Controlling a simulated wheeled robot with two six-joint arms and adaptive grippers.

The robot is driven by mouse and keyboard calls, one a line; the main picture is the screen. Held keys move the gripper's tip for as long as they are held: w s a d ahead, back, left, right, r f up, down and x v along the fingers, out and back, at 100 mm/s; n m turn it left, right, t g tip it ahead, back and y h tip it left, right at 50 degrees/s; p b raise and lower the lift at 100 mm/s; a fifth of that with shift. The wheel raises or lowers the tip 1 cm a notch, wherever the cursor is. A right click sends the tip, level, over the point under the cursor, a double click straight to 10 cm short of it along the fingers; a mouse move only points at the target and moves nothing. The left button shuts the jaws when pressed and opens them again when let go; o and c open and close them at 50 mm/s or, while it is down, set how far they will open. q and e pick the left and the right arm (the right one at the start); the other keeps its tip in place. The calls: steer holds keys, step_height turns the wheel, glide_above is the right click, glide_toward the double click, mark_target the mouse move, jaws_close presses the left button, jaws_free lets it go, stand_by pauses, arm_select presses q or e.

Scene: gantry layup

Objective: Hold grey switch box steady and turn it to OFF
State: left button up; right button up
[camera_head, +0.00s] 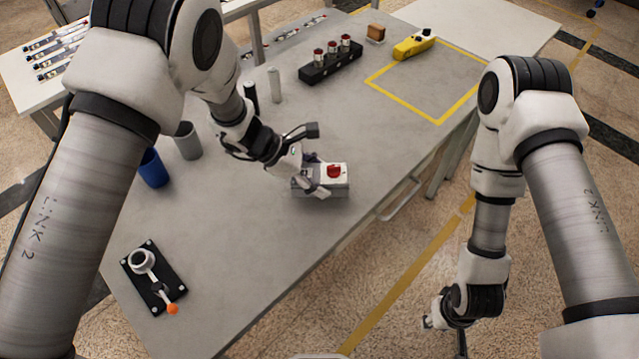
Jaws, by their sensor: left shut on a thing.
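The grey switch box (338,190) sits on the grey table, with a red knob (334,171) on its light top face. My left gripper (318,186) is at the left side of the box, its fingers shut on it. Part of the box's left side is hidden by the fingers. I cannot read the switch position at this size. My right gripper (430,322) hangs low at the right, off the table and away from the box. Its fingers are too small and partly hidden to tell whether they are open.
A blue cup (153,168) and a grey cup (187,141) stand at the left. A black plate with an orange-tipped lever (155,277) lies at the near left. A black block with red-topped parts (331,62) and a yellow tool (413,45) are farther back. The table's right edge is near the box.

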arm_select(q)
steer(key=w, duration=0.1)
steer(key=w+f, duration=0.1)
steer(key=w, duration=0.1)
steer(key=shift+w, duration=0.15)
steer(key=shift+w+f+b, duration=0.25)
steer(key=shift+w+b, duration=0.1)
steer(key=shift+w, duration=0.4)
steer(key=shift+w+f+b, duration=0.25)
steer(key=shift+w+b, duration=0.1)
steer(key=shift+w, duration=0.4)
steer(key=shift+w+f+b, duration=0.2)
steer(key=shift+w+b, duration=0.2)
steer(key=shift+w, duration=0.35)
steer(key=shift+w+f+b, duration=0.25)
steer(key=shift+w+b, duration=0.15)
steer(key=shift+w, duration=0.3)
steer(key=shift+w+f+b, duration=0.2)
steer(key=shift+w+b, duration=0.2)
steer(key=shift+w, duration=0.75)
steer(key=shift+f, duration=0.15)
steer(key=shift+r, duration=0.25)
